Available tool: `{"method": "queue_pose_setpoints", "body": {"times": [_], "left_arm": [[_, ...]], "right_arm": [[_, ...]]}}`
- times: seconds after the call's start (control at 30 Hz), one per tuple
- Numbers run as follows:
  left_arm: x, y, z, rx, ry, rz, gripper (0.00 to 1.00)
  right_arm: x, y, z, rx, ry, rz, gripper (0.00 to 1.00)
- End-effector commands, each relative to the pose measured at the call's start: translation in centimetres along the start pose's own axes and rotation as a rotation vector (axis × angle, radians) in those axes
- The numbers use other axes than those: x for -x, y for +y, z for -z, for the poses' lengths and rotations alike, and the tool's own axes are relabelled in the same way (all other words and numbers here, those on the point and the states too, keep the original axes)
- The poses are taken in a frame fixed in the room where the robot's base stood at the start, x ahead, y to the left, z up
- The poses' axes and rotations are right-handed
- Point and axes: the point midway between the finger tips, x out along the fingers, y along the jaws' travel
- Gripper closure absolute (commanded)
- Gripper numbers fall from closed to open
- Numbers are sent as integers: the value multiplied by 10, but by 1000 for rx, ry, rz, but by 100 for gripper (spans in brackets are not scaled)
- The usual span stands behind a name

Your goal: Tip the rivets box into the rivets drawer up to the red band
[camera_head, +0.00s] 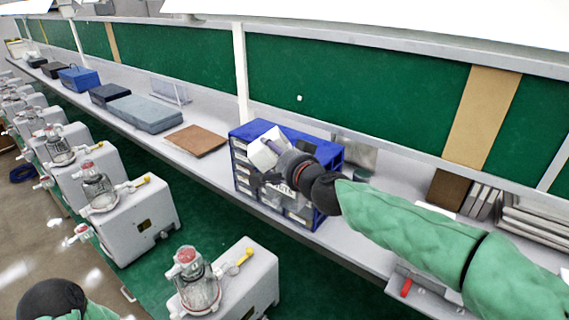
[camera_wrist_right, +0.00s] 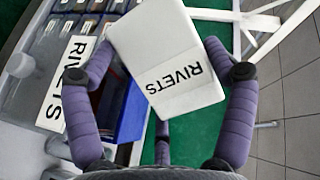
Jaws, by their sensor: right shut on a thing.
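My right gripper (camera_head: 268,168) is shut on the white rivets box (camera_head: 262,153), in front of the top of the blue drawer cabinet (camera_head: 325,150). In the right wrist view the rivets box (camera_wrist_right: 165,50), lettered RIVETS, sits tilted between the purple fingers of the right gripper (camera_wrist_right: 165,85). A white label reading RIVETS, on the rivets drawer (camera_wrist_right: 66,95), shows left of the box. A blue wall and a brownish hollow lie beside it, partly behind the left finger. The drawer's fill and red band cannot be made out. My left gripper is out of view.
The cabinet stands on a long grey bench against a green panel wall. A brown board (camera_head: 196,140) and a grey-blue case (camera_head: 145,112) lie left of it. Stacked grey trays (camera_head: 535,222) are at right. White pump units (camera_head: 225,285) line the near side.

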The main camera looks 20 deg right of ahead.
Motion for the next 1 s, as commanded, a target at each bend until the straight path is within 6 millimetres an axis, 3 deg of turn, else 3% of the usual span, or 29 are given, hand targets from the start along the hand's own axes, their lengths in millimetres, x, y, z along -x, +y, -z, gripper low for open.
{"method": "queue_pose_setpoints", "body": {"times": [1.0], "left_arm": [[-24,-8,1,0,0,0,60]], "right_arm": [[2,-4,3,-106,2,50,60]]}}
